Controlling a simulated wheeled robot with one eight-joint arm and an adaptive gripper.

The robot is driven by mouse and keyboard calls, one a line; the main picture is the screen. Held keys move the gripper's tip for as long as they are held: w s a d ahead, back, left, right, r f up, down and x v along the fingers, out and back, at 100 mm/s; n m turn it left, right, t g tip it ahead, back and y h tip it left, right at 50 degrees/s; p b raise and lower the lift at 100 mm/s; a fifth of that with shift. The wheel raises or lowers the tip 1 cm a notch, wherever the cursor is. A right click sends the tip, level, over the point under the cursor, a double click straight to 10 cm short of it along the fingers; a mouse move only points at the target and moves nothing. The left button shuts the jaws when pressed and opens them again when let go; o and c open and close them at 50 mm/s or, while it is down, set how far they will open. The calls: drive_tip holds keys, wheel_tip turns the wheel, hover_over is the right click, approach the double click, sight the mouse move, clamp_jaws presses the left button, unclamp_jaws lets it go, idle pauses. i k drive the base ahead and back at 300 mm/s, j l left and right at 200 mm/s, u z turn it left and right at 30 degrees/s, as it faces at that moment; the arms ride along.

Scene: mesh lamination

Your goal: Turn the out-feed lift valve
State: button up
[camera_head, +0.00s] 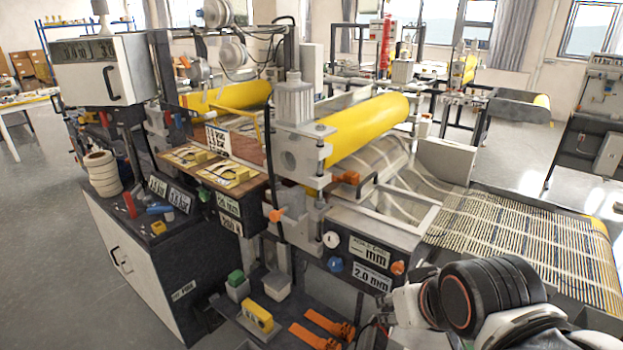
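A dark front panel on the laminating machine carries a blue knob (335,264) on the left and an orange knob (397,267) on the right, beside labels reading "mm" and "2.0 mm". Another orange knob (275,215) and an orange-ended handle (347,177) sit higher on the machine. No readable label shows which of these is the out-feed lift valve. My arm comes in at the bottom right, and its end, my gripper (404,300), is partly hidden behind my black wrist joint. It appears just below and in front of the orange knob. Its fingers cannot be made out.
A yellow roller (368,130) lies above the striped mesh web (520,235), which runs to the right. A cabinet (135,265) stands at the left. A yellow block (256,317) and orange clamps (322,328) lie low in front. Open floor shows at far left.

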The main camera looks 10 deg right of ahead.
sight(167, 210)
drive_tip(key=i+j, duration=0.2)
drive_tip(key=j, duration=0.15)
drive_tip(key=i+j, duration=0.25)
drive_tip(key=i+j+z, duration=0.1)
drive_tip(key=j, duration=0.4)
drive_tip(key=i+j, duration=0.55)
drive_tip(key=j, duration=0.2)
drive_tip(key=i+j+z, duration=0.1)
drive_tip(key=j, duration=0.25)
drive_tip(key=i+j, duration=0.5)
drive_tip(key=j, duration=0.3)
